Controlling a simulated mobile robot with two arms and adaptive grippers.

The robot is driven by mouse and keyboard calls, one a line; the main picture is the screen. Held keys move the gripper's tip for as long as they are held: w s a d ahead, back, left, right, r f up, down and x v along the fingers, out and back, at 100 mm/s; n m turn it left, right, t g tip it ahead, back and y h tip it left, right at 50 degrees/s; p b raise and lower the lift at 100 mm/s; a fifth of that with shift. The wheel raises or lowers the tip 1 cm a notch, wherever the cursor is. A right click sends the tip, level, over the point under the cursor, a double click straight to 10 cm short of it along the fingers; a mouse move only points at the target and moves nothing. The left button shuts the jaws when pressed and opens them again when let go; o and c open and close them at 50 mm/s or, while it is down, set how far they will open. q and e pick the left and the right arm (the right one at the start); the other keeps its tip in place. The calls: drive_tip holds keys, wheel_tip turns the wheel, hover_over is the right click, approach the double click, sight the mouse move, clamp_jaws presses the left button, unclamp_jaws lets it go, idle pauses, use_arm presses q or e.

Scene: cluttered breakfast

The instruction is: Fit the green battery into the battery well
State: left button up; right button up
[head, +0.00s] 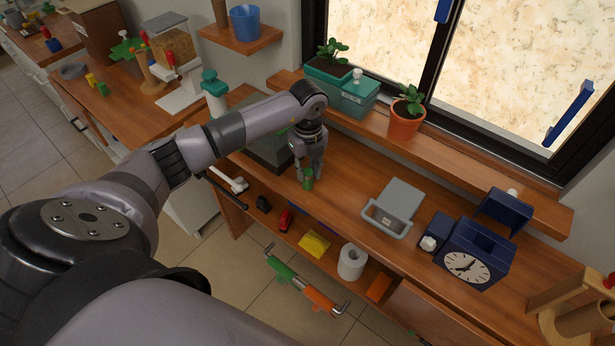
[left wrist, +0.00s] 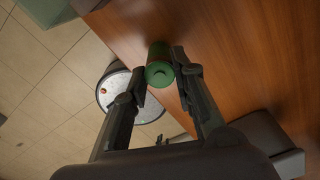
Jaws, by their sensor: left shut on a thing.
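The green battery (head: 308,184) is a short green cylinder at the tips of my left gripper (head: 307,172), near the front edge of the wooden counter (head: 345,190). In the left wrist view the battery (left wrist: 159,58) sits upright between the two fingers of my left gripper (left wrist: 160,78), which are shut on it. I cannot tell whether its lower end touches the counter. I cannot make out the battery well for certain. A navy clock (head: 490,245) with a white dial stands on the counter to the right. My right gripper is not in view.
A grey box with a handle (head: 400,197) stands between my left gripper and the clock. A glass-sided tank (head: 262,150) is behind my left wrist. A terracotta plant pot (head: 404,124) stands on the sill. The shelf below holds a paper roll (head: 352,262).

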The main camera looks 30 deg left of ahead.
use_arm(q)
clamp_jaws()
